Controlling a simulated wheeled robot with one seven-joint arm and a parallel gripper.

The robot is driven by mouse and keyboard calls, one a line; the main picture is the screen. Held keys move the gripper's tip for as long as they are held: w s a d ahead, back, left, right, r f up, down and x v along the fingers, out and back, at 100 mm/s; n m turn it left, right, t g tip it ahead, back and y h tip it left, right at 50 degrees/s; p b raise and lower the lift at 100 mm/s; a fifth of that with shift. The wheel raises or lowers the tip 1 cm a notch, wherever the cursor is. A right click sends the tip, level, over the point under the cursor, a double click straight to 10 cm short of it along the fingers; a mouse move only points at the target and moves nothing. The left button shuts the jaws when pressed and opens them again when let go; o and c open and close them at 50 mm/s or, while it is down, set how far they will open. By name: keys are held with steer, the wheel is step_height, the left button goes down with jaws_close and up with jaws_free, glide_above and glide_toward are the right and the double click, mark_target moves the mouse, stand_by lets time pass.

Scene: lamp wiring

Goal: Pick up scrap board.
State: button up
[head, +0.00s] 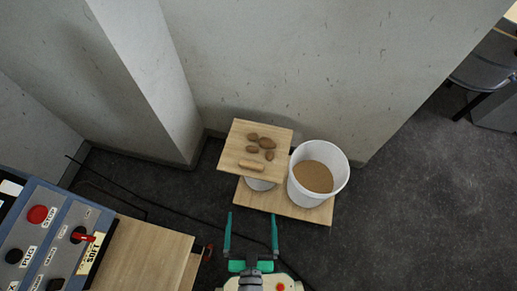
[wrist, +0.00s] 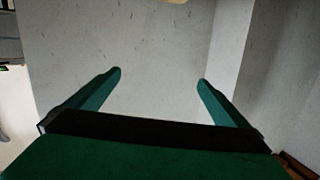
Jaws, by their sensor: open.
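A square light-wood board (head: 233,151) lies on top of a white container (head: 259,185) in the head view. Several brown lumps (head: 266,143) and a small pale wooden block (head: 251,165) lie on it. I take this upper board as the scrap board, though a larger wooden board (head: 316,215) lies below. My gripper (head: 251,216) is open and empty, with its green fingers pointing towards the boards from the near side. In the wrist view my gripper (wrist: 160,76) has nothing between its fingers.
A white bucket (head: 337,188) with brown contents stands on the lower board, close right of the upper one. Grey walls (head: 270,65) rise behind. A control panel (head: 45,235) and wooden tabletop (head: 145,258) are at left.

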mark_target(250, 166)
steer(key=w+a+f+m+g+h, duration=0.2)
steer(key=w+f+g+h, duration=0.1)
steer(key=w+f, duration=1.9)
steer(key=x, duration=0.5)
steer(key=f+x, duration=0.1)
steer(key=x, duration=0.4)
steer(key=shift+f, duration=0.3)
steer(key=shift+w+r, duration=0.1)
steer(key=c, duration=1.2)
